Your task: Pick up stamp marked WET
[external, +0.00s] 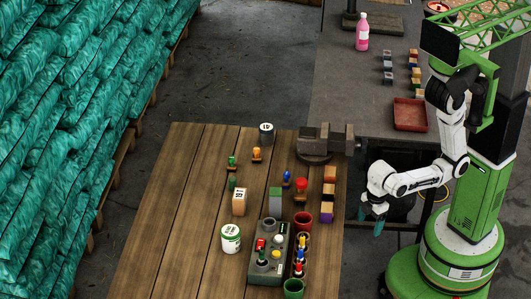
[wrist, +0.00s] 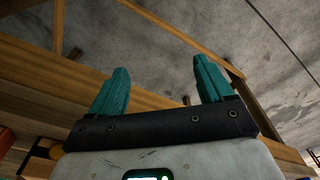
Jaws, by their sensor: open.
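Several small stamps with coloured knobs stand on the wooden table: a green one (external: 231,163), an orange one (external: 256,154), a blue one (external: 287,178) and a red one (external: 301,185). No marking reading WET is legible, so I cannot tell which stamp bears it. My gripper (external: 378,224) hangs beyond the right edge of the table, apart from the stamps, with its teal fingers pointing down. In the wrist view my gripper (wrist: 158,77) is open, its two fingers wide apart with nothing between them. No stamp shows there.
A grey bench (external: 345,90) stands behind. The table's left side is clear.

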